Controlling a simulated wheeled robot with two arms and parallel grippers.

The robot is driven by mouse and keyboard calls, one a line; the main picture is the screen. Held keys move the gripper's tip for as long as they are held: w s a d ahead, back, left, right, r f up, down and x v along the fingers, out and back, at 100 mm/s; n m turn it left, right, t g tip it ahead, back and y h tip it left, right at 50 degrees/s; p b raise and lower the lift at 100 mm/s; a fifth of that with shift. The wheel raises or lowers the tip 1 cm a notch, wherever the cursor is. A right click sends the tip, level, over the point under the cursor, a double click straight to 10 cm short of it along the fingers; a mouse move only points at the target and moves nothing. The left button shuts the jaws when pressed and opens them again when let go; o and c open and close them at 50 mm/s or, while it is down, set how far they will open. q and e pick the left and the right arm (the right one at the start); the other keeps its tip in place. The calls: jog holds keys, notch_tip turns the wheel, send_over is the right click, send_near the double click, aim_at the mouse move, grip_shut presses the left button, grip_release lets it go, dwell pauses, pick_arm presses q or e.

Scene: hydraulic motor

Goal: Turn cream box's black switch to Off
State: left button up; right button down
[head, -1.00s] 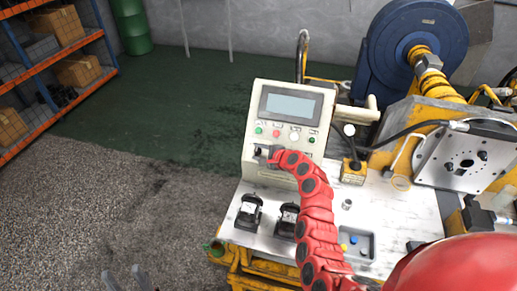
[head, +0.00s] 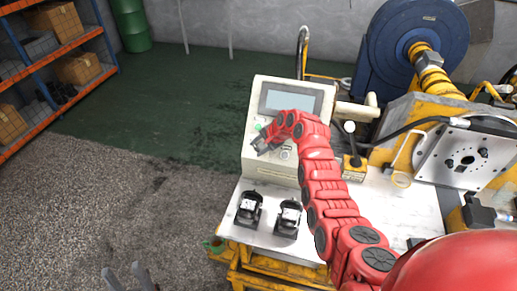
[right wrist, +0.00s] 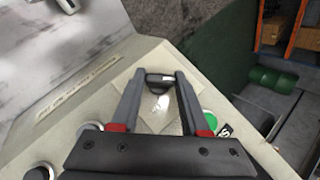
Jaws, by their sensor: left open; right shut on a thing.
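The cream box (head: 268,168) stands on the bench, with a grey screen (head: 290,98) on its sloped front. In the right wrist view, its black switch (right wrist: 159,79) lies between my right gripper's fingertips (right wrist: 160,83) and they are shut on it. In the head view, my right gripper (head: 259,146) is at the lower left of the panel, and it hides the switch there. My left gripper (head: 127,277) is open and empty at the bottom left, away from the box. The switch's exact setting is not readable.
A green button (right wrist: 208,122) is close to the right finger in the right wrist view. Two black devices (head: 249,208) sit on the white bench top (head: 412,214). A yellow block (head: 354,170) and a blue wheel machine (head: 448,28) stand to the right.

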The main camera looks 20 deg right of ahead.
jog(key=shift+a, duration=0.1)
dwell(0.4)
jog(key=shift+c, duration=2)
grip_release()
jog(key=p+v, duration=0.5)
jog(key=v, duration=1.2)
jog(key=shift+r, duration=0.25)
